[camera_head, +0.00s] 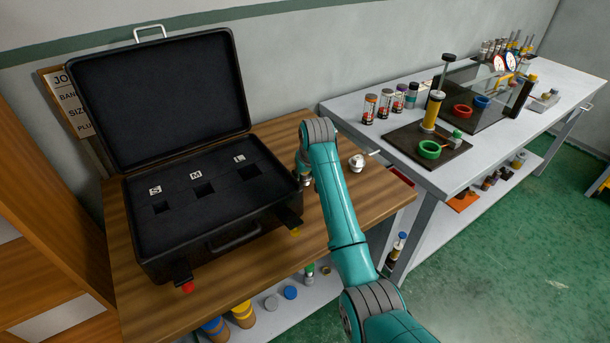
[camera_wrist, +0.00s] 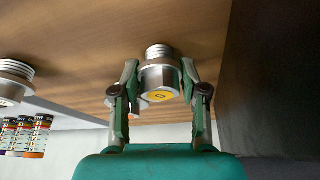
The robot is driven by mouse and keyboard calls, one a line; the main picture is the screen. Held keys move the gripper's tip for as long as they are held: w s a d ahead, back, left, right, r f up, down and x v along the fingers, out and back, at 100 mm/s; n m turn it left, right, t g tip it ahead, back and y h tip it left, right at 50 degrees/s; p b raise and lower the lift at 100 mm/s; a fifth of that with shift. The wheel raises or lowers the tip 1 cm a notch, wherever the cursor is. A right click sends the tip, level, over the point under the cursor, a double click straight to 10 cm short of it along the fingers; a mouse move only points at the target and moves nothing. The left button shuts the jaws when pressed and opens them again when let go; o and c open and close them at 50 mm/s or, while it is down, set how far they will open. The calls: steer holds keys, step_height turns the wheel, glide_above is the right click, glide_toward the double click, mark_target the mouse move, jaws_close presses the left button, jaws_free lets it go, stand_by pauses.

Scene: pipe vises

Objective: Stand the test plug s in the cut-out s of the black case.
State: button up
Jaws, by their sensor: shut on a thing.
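The black case (camera_head: 222,222) stands open on the wooden bench, with dark foam inside. Its cut-out s (camera_head: 160,208) is the small square hole under the S label and looks empty. My gripper (camera_head: 306,182) is beside the case's right end, over the bench. In the wrist view my gripper (camera_wrist: 160,84) is shut on a silver plug (camera_wrist: 158,76) with a threaded end and a yellow disc. The disc's mark is too small to read surely, so I take it as test plug s. I cannot tell whether it touches the bench.
Cut-outs M (camera_head: 204,189) and L (camera_head: 249,172) look empty. Another silver plug (camera_head: 357,162) stands on the bench right of my arm. The raised lid (camera_head: 155,95) rises behind the foam. A grey table (camera_head: 350,116) with jars and vises is at the right.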

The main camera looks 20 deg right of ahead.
steer(key=o, duration=1.2)
steer(key=shift+f, duration=0.1)
steer(key=shift+c, duration=0.2)
